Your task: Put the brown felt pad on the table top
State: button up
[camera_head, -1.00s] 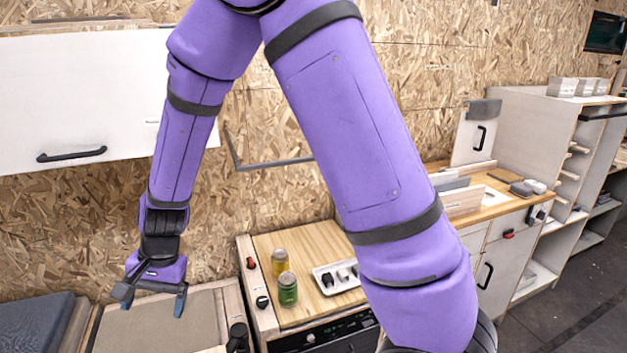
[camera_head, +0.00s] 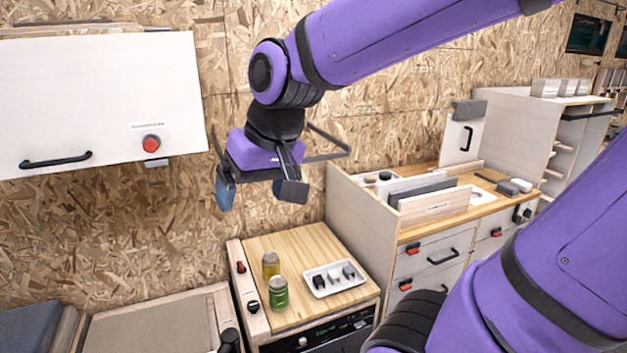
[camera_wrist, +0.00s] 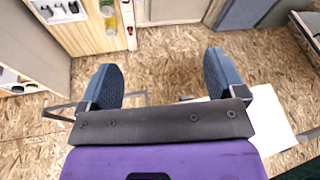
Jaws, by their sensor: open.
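I cannot make out the brown felt pad for sure. A small dark grey-brown block (camera_head: 507,188) lies on the right-hand wooden worktop, too small to tell as felt. A pale wooden top (camera_head: 330,238) on the low cabinet bears jars and a tray; I cannot tell whether it is the table top meant. My gripper (camera_head: 258,192) is open and empty, its fingers pointing down, in the air before the chipboard wall, above and behind that cabinet. In the wrist view my gripper (camera_wrist: 163,78) shows both blue-grey fingers wide apart with nothing between them.
A yellow jar (camera_head: 271,265), a green jar (camera_head: 278,293) and a white tray (camera_head: 335,279) of small dark items stand on the cabinet. A white wall cupboard (camera_head: 100,100) hangs at left. Upright boards (camera_head: 435,203) stand on the right worktop beside a pale side panel (camera_head: 360,225).

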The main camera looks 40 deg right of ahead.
jog(key=s+d+r+n+t+h, duration=0.1)
jog(key=s+d+r, duration=0.1)
jog(key=s+d, duration=0.3)
jog(key=s, duration=0.2)
jog(key=shift+s+r+h, duration=0.25)
jog(key=shift+s+h, duration=0.05)
